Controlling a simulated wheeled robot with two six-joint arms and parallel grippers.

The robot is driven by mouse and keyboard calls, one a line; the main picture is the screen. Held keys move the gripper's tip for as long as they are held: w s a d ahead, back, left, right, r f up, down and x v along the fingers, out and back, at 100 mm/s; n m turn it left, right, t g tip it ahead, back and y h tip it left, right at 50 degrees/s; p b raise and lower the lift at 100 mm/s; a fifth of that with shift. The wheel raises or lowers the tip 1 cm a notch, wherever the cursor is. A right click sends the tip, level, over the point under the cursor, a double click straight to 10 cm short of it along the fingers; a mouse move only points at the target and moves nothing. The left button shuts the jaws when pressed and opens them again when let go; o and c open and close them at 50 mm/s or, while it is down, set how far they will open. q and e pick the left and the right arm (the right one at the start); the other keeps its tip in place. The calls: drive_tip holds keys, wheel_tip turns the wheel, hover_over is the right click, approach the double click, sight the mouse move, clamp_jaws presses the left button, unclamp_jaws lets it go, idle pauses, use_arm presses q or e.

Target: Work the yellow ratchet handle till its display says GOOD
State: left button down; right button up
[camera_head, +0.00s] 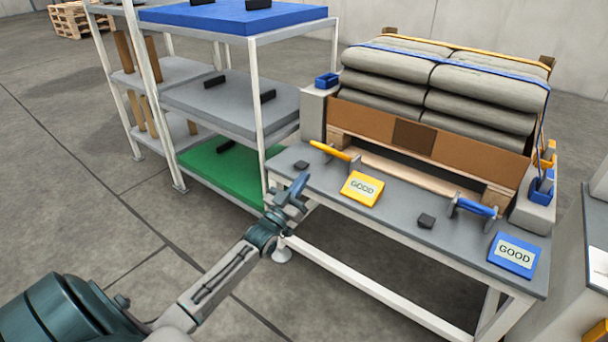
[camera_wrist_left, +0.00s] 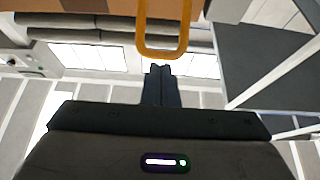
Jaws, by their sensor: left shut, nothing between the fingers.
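The yellow ratchet handle (camera_head: 330,150) sits on the grey bench top, its bar slanting down to the right. The yellow display (camera_head: 361,188) in front of it reads GOOD. My left gripper (camera_head: 300,184) is at the front left edge of the bench, in front of the yellow handle and apart from it in the head view. In the left wrist view my left gripper (camera_wrist_left: 160,70) is shut and empty. There a yellow loop, the yellow handle (camera_wrist_left: 162,53), hangs just beyond the fingertips; I cannot tell the exact gap. My right gripper is not in view.
A blue handle (camera_head: 474,207) and a blue display (camera_head: 515,254) reading GOOD are on the right of the bench (camera_head: 400,220). Small dark blocks lie near each display. Strapped grey sacks (camera_head: 440,80) stand behind. A shelf rack (camera_head: 235,100) stands at the left.

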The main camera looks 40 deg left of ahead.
use_arm(q)
drive_tip(key=f+p+v, duration=0.1)
drive_tip(key=v, duration=0.7)
drive_tip(key=shift+w, duration=0.15)
idle(1.6)
